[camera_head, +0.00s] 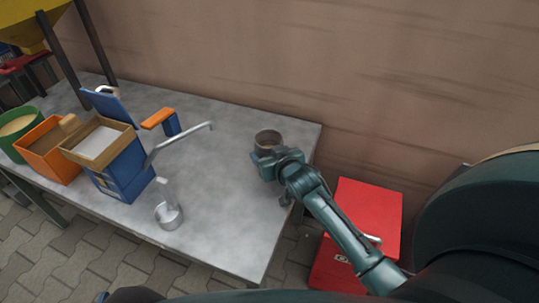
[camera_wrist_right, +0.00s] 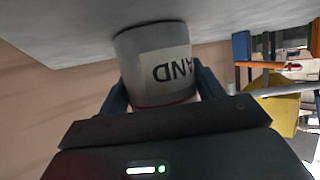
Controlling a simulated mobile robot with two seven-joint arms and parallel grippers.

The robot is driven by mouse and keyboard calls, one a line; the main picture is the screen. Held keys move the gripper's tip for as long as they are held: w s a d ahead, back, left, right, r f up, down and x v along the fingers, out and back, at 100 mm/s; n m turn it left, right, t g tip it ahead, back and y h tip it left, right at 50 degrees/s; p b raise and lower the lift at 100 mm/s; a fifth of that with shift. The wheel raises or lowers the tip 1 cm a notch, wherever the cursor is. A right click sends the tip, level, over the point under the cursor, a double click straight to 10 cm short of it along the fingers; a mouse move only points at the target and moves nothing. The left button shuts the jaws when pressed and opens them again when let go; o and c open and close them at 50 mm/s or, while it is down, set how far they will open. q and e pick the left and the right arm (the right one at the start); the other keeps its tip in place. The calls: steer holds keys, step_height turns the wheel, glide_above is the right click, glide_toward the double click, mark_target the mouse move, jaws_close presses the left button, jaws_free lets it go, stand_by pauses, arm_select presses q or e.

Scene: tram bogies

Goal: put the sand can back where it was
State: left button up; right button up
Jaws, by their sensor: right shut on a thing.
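The sand can (camera_head: 268,138) is a small grey round can, open at the top, at the right end of the grey table near the wall. In the right wrist view the sand can (camera_wrist_right: 150,50) shows a pale label with "AND" readable, upside down in the picture. My right gripper (camera_head: 266,157) is shut on the can; in the right wrist view its fingers (camera_wrist_right: 159,90) lie on either side of it. The can looks upright. I cannot tell whether its base touches the tabletop. My left gripper is not in view.
On the table (camera_head: 220,225) are a metal scoop (camera_head: 170,215), a blue box (camera_head: 122,172) with a long metal lever, an orange box (camera_head: 50,155) and a green tub (camera_head: 18,135). A red case (camera_head: 365,212) stands off the table's right end. The middle right of the tabletop is clear.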

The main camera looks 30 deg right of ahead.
steer(key=o, duration=1)
steer(key=shift+o, duration=0.2)
